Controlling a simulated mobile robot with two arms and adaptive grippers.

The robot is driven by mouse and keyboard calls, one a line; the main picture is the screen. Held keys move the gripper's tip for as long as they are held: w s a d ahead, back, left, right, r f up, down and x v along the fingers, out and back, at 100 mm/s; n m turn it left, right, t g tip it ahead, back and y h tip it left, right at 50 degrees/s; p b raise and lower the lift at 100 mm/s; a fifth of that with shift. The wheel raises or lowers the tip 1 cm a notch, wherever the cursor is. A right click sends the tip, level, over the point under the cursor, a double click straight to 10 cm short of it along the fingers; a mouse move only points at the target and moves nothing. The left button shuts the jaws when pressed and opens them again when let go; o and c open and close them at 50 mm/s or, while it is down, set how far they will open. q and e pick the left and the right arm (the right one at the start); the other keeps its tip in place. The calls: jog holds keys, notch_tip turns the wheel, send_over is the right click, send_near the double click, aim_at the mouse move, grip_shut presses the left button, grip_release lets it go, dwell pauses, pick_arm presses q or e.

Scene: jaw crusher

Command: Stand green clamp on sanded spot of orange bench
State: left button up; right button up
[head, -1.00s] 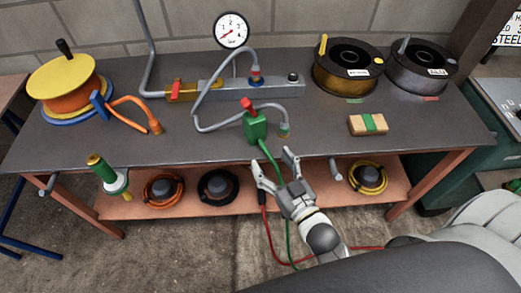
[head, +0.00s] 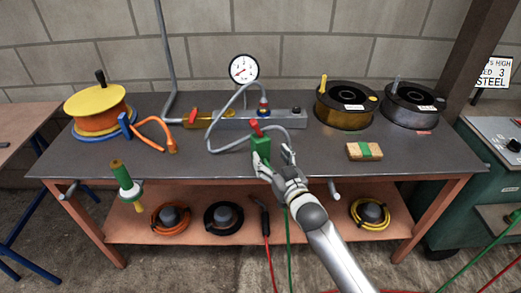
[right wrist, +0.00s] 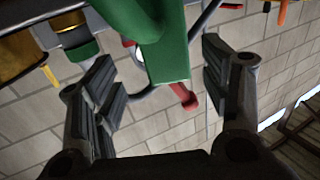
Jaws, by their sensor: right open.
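The green clamp (head: 261,146), with a red part on top, stands upright near the front edge of the orange bench's dark top (head: 215,165). My right gripper (head: 274,160) is open at the clamp, with its fingers on either side of the clamp's lower part. In the right wrist view, the green body (right wrist: 168,58) lies between the spread fingers, with a gap to the right finger. Whether a finger touches it I cannot tell. I cannot make out a sanded spot; the clamp and gripper hide part of the top. My left gripper is not in view.
A grey hose (head: 212,130) loops close behind the clamp. A gauge (head: 243,69) and grey manifold (head: 275,120) stand behind. A wooden block with a green band (head: 364,151) lies to the right. A black-handled lead (head: 262,218) hangs in front.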

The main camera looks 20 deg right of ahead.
aim_at(264, 151)
jog(key=shift+w+a, duration=0.15)
jog(key=shift+w, duration=0.3)
jog(key=w, duration=0.1)
jog(key=w+a, duration=0.1)
jog(key=w, duration=0.1)
jog(key=shift+w+f, duration=0.15)
jog(key=shift+w, duration=0.55)
jog(key=shift+c, duration=1.4)
jog(key=c, duration=1)
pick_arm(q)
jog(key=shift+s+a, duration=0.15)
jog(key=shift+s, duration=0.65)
pick_arm(e)
grip_shut()
